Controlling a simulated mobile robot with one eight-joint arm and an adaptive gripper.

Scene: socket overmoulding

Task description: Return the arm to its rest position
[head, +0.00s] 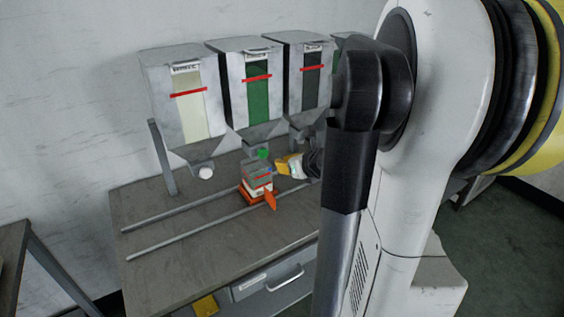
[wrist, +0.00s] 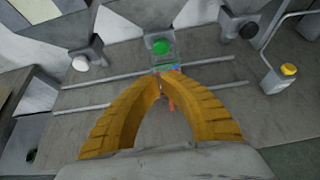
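My arm crosses the right half of the head view and hides part of the bench. My gripper (head: 289,165) has yellow fingers and hangs above the bench, near a small grey-topped box on an orange base (head: 256,184). In the wrist view my gripper (wrist: 160,77) points toward the hoppers, and its two curved fingers meet at the tips. I see nothing clearly held between them. The box (wrist: 164,64) shows just beyond the fingertips, partly hidden by them. An orange lever (wrist: 170,104) shows between the fingers.
Hoppers with a cream window (head: 188,109), a green window (head: 257,90) and a dark window (head: 311,80) stand behind the bench (head: 160,275). Two rails (head: 190,235) run along it. A yellow-capped device (wrist: 288,70) stands at the right. The bench's front left is clear.

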